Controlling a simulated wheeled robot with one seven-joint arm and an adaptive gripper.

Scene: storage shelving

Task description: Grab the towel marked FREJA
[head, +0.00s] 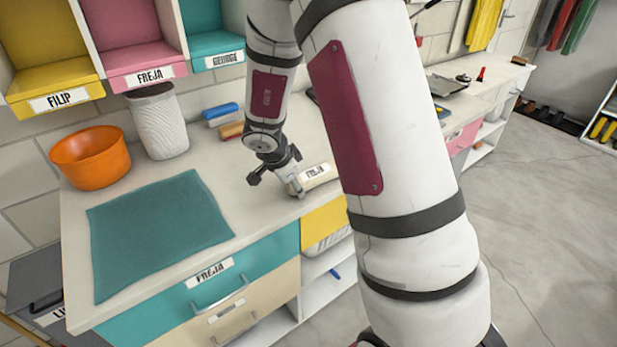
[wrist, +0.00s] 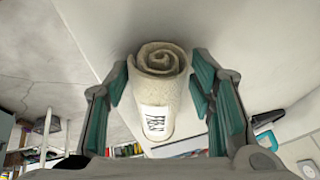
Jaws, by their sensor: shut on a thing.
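The cream rolled towel (head: 316,178) with a white FREJA label is at the front edge of the counter, just right of my gripper (head: 276,176) in the head view. In the wrist view the towel (wrist: 158,92) stands between the two teal-padded fingers of my gripper (wrist: 159,78), its spiral end at the top and its label facing the camera. I cannot tell whether the towel still touches the counter. My upper arm hides part of the counter to the right of it.
A teal cloth (head: 155,232) lies flat on the counter (head: 250,215) at left. An orange bowl (head: 91,165) and a white ribbed bin (head: 158,122) stand behind it. Blue and brown folded items (head: 222,116) lie at the back. Labelled cubbies (head: 150,68) hang above.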

